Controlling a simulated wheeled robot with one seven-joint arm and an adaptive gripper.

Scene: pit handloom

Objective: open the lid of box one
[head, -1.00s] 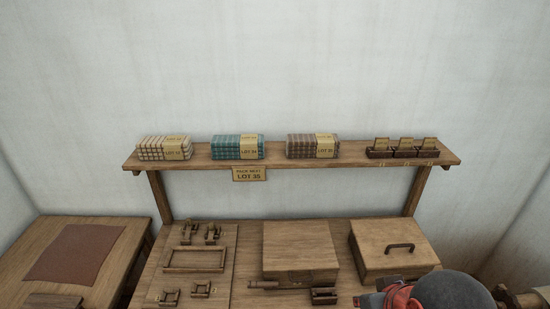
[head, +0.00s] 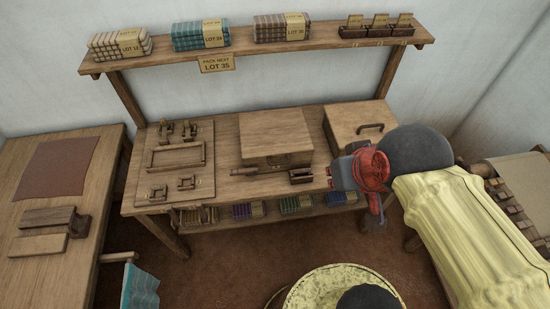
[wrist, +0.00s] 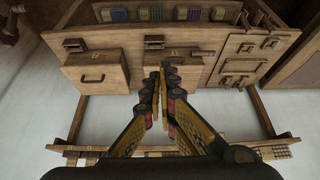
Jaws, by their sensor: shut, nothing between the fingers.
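Two lidded wooden boxes stand side by side on the bench, and I cannot tell which one is box one. The middle box (head: 275,137) has a plain flat lid, which is down. The right box (head: 357,128) has a dark handle (head: 371,128) on its lid, which is also down. In the wrist view, the picture is turned over, with the handled box (wrist: 93,80) at left and the plain box (wrist: 195,75) behind the fingers. My gripper (wrist: 162,72) is shut and empty, apart from both boxes. In the head view, my wrist partly covers the bench's right end.
A wooden rod (head: 246,171) and a small dark block (head: 301,175) lie before the plain box. A board with latches and a frame (head: 177,157) lies at left. A raised shelf (head: 260,50) with cloth bundles runs above the back. A yellow round-topped object (head: 340,285) stands in front.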

